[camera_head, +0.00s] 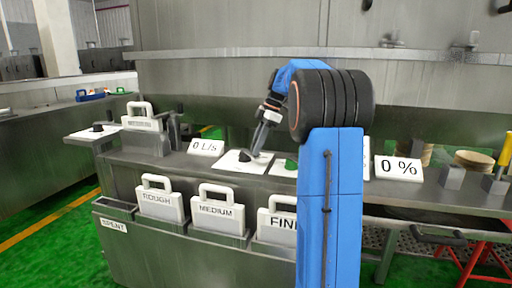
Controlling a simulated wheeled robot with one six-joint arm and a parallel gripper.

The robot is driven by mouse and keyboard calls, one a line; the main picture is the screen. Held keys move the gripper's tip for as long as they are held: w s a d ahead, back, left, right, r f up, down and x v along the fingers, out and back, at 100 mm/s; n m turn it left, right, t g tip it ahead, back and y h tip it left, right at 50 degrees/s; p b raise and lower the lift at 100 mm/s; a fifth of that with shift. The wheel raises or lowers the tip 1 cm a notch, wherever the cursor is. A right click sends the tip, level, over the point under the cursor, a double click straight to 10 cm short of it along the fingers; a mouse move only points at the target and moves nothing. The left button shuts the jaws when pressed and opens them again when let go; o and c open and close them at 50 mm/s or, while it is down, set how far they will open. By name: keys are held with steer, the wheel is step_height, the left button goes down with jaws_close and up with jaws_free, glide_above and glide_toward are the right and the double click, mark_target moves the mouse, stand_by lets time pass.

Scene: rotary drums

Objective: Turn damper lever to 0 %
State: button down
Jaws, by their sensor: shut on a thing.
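My gripper (259,150) points down at a white plate (229,164) on the console top, right of a sign reading "0 L/s" (206,147). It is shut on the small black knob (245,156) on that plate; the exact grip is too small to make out. A sign reading "0 %" (398,168) stands to the right of my blue arm. A yellow upright handle (504,152) is at the far right edge. I cannot tell which part is the damper lever; my arm hides part of the console.
White handled cartridges marked ROUGH (160,204), MEDIUM (218,216) and FINE (276,228) hang on the console front. Round tan discs (474,158) lie at the right. Green floor is open at left.

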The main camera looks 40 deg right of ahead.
steer(key=shift+d, duration=0.1)
steer(key=c, duration=1.5)
jaws_free()
steer(key=shift+c, duration=0.2)
steer(key=v, duration=1.7)
steer(key=shift+s+d+r, duration=0.1)
steer(key=shift+r, duration=0.05)
